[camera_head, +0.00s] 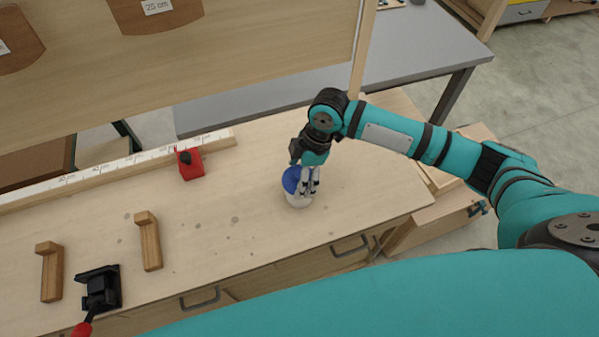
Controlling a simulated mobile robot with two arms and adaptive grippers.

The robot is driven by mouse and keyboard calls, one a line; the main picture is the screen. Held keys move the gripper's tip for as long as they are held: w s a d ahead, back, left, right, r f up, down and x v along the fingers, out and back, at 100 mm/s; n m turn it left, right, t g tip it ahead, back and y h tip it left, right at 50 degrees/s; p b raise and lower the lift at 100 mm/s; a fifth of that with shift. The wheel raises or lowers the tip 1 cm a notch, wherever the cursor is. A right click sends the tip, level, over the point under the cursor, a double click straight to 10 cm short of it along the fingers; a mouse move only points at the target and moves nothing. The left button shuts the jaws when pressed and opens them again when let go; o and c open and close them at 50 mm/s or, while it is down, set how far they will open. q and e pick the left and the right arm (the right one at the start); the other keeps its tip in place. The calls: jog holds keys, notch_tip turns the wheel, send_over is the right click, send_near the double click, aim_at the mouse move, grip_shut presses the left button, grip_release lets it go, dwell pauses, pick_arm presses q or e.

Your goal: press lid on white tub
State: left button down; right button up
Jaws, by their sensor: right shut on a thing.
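The white tub (299,203) stands on the wooden workbench, right of its middle. A round blue lid (290,180) is at the top of the tub, partly hidden by my right gripper. My right gripper (309,191) reaches down from above with its fingers at the lid and tub, shut on the blue lid. From this angle I cannot tell whether the lid is seated flat or only rests on the rim. My left gripper is not in view.
The workbench (215,225) has free room around the tub. Two wooden L-shaped pieces (149,241) and a black clamp-like tool (99,288) are farther left. A measuring strip (130,163) lines the back edge.

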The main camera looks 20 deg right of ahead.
jog(key=shift+p, duration=0.35)
dwell(0.3)
jog(key=o, duration=0.9)
jog(key=shift+o, duration=0.2)
jog(key=shift+r, duration=0.1)
notch_tip(320, 180, up, 5)
jog(key=p, duration=0.5)
jog(key=shift+r, duration=0.85)
jog(key=shift+c, duration=0.3)
